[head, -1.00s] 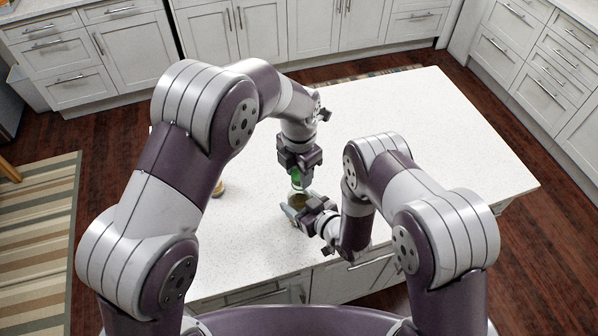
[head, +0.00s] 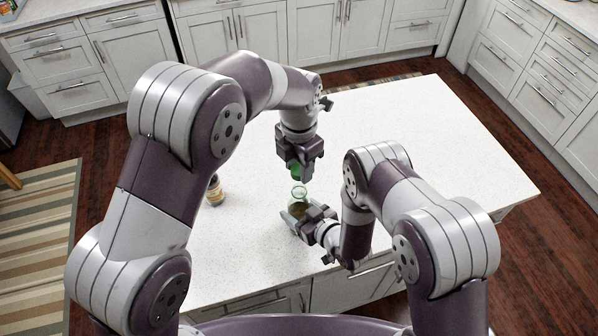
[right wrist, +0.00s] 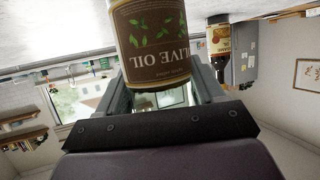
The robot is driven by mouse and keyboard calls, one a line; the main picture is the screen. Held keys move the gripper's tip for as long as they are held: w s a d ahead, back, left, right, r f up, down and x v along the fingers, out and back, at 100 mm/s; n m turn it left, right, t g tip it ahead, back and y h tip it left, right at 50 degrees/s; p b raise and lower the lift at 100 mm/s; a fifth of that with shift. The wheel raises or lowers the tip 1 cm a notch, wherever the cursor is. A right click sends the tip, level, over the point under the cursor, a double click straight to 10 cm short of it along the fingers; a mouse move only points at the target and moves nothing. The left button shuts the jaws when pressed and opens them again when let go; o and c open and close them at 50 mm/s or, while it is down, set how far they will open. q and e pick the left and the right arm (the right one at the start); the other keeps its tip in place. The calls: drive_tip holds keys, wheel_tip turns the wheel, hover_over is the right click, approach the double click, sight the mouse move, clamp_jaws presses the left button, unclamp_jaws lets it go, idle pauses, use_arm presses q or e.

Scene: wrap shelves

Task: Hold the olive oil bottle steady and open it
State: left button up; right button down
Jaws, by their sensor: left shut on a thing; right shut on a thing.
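The olive oil bottle (head: 299,207) stands upright near the front edge of the white island, with its bare mouth showing. In the right wrist view its brown "OLIVE OIL" label (right wrist: 158,45) appears upside down. My right gripper (head: 301,213) is shut on the bottle's body, one finger on each side. My left gripper (head: 297,167) points down above the bottle. It is shut on the green cap (head: 296,172), mostly hidden between its fingers. A small gap shows between the cap and the bottle mouth.
A second bottle (head: 215,191) with a tan label stands to the left on the island (head: 400,110), partly behind my left arm. It also shows in the right wrist view (right wrist: 219,42). The island's back and right are clear.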

drive_tip(key=shift+c, duration=0.3)
unclamp_jaws()
